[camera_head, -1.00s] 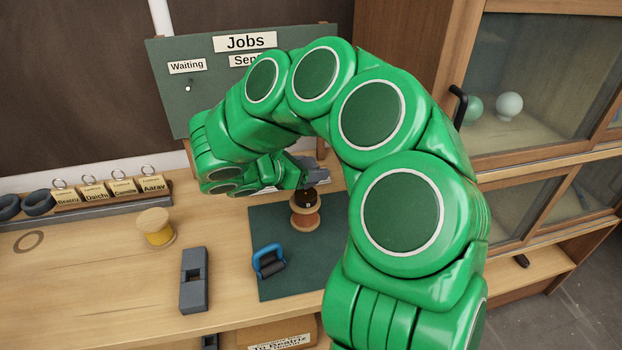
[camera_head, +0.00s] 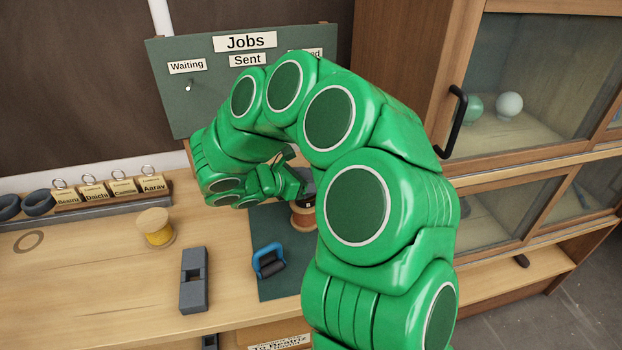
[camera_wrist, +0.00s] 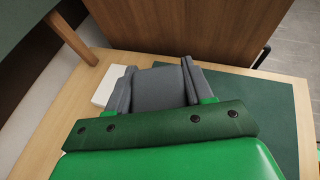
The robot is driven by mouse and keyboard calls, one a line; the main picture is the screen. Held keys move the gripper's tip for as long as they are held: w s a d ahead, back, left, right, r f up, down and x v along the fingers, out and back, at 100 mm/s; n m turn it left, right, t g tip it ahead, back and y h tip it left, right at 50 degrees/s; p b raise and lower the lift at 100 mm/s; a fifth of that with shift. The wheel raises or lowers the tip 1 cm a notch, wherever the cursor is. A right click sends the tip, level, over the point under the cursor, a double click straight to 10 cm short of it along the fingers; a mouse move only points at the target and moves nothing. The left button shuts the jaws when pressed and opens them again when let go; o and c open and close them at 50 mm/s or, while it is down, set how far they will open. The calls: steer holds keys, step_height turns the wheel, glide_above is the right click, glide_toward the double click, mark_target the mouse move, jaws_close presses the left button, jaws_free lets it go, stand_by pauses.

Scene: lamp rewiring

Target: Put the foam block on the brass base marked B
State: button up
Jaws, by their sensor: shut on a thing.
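My gripper (camera_wrist: 157,92) is shut on a smooth grey block (camera_wrist: 158,86), which looks like the foam block; it fills the space between the two fingers in the wrist view. In the head view my arm hides most of the gripper and the held block. The gripper is above the back part of the dark green mat (camera_head: 272,288), close to a copper-coloured spool (camera_head: 301,219) with a dark top. I cannot make out a brass base or a letter B in either view.
A yellow spool (camera_head: 155,228), a dark grey notched block (camera_head: 194,280) and a blue-handled tool (camera_head: 268,261) are in front. A tag rack (camera_head: 110,190) stands left. A white item (camera_wrist: 109,86) lies beside the gripper. A jobs board (camera_head: 240,85) and glass cabinet (camera_head: 545,90) stand behind.

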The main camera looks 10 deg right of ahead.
steer(key=shift+f, duration=0.1)
steer(key=o, duration=1)
steer(key=shift+a, duration=0.2)
steer(key=v, duration=1.1)
steer(key=shift+a+r, duration=0.25)
steer(key=shift+r, duration=0.15)
steer(key=shift+s, duration=0.15)
